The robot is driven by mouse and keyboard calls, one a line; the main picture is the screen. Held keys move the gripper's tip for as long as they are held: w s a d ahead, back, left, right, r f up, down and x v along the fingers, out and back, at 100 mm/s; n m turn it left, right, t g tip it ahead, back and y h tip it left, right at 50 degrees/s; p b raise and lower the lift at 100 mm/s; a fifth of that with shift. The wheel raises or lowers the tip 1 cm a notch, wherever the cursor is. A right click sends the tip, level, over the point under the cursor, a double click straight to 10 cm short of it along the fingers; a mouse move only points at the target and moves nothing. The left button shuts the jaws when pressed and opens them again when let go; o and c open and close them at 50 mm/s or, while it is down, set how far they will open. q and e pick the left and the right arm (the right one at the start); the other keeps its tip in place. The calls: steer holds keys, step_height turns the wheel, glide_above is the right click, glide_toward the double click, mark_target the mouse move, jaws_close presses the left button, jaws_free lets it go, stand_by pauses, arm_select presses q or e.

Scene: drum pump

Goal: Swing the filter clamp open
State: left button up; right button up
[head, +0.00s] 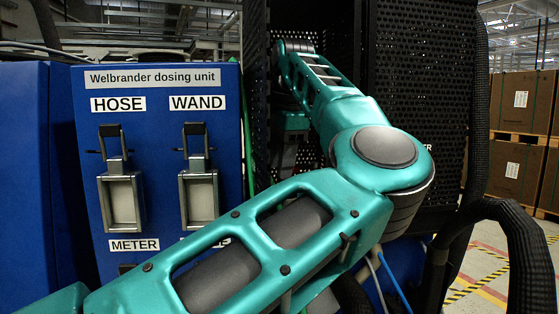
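I cannot make out the filter clamp; my own teal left arm covers much of the middle of the head view. A white label ending in "ER" (428,147) shows just past the arm's elbow on the black perforated panel, its start hidden. My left arm reaches from the bottom left to the elbow, then back up and away toward the black panels. My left gripper (289,155) seems to hang in the dark gap behind the forearm, mostly hidden, so its fingers and anything between them cannot be made out. My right gripper is not in view.
The blue Welbrander dosing unit (160,78) stands at left, with HOSE (122,205) and WAND (201,200) holders. Black perforated panels (425,75) stand behind my arm. A thick black corrugated hose (515,225) curves at right. Brown boxes (522,103) stand on pallets farther back.

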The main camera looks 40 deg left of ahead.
arm_select(q)
jaws_close()
stand_by(0.4)
